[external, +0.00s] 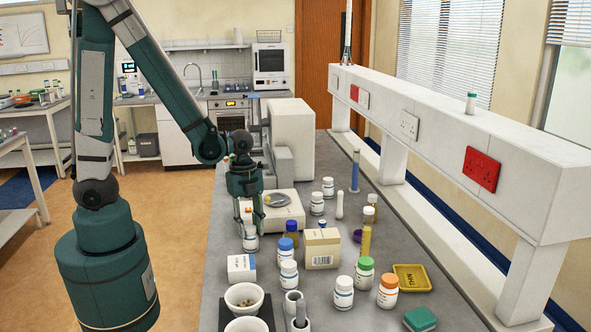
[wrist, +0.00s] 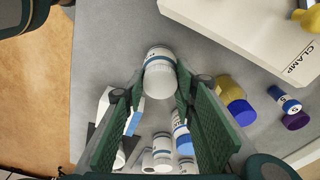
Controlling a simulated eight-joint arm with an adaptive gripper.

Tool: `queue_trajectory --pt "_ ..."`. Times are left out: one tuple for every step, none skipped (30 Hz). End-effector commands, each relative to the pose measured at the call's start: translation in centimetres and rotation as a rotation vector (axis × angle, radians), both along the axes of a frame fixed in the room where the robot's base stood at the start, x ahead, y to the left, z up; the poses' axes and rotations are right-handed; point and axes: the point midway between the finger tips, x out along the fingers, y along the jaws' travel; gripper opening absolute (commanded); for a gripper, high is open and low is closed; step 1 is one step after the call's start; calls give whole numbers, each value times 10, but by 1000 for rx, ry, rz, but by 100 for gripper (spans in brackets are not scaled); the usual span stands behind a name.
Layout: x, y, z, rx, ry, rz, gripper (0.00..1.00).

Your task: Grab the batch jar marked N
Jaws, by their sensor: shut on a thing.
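My gripper (external: 247,222) points down over the left side of the bench, in front of the balance. It is shut on a white jar (external: 250,240) with a blue band. In the wrist view the jar (wrist: 160,72) sits between the two green fingers (wrist: 160,84). I cannot read a letter on this jar, and I cannot tell if its base touches the bench. Other white jars stand on the bench: two blue-lidded or white-lidded ones (external: 289,273) nearby, one white-lidded (external: 344,292), one green-lidded (external: 364,272) and one orange-lidded (external: 388,290).
A white balance (external: 285,212) stands just behind my gripper. A cardboard box (external: 321,250), a white box (external: 241,268) and a mortar (external: 244,296) stand nearer the camera. A yellow tray (external: 412,278) lies at the right. A white shelf (external: 450,140) runs above the bench's right side.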

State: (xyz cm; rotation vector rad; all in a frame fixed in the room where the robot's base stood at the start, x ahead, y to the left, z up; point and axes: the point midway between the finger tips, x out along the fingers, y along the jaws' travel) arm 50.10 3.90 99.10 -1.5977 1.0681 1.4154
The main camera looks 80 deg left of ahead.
Motion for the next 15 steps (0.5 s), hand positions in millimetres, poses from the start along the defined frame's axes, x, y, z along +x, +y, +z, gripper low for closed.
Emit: queue_trajectory --pt "0 0 3 0 0 0 4" --pt "0 0 4 0 0 0 0" --pt "0 0 6 0 0 0 0" --pt "0 0 8 0 0 0 0" --pt "0 0 10 0 0 0 0" --pt "0 0 13 0 0 0 0" --pt "0 0 16 0 0 0 0" --pt "-1 0 19 0 0 0 0" --pt "-1 0 22 0 0 0 0" --pt "0 0 25 0 0 0 0" --pt "0 0 29 0 0 0 0" --pt "-1 0 33 0 0 0 0" --pt "-1 0 36 0 0 0 0" --pt "0 0 40 0 0 0 0" --pt "0 0 44 0 0 0 0"
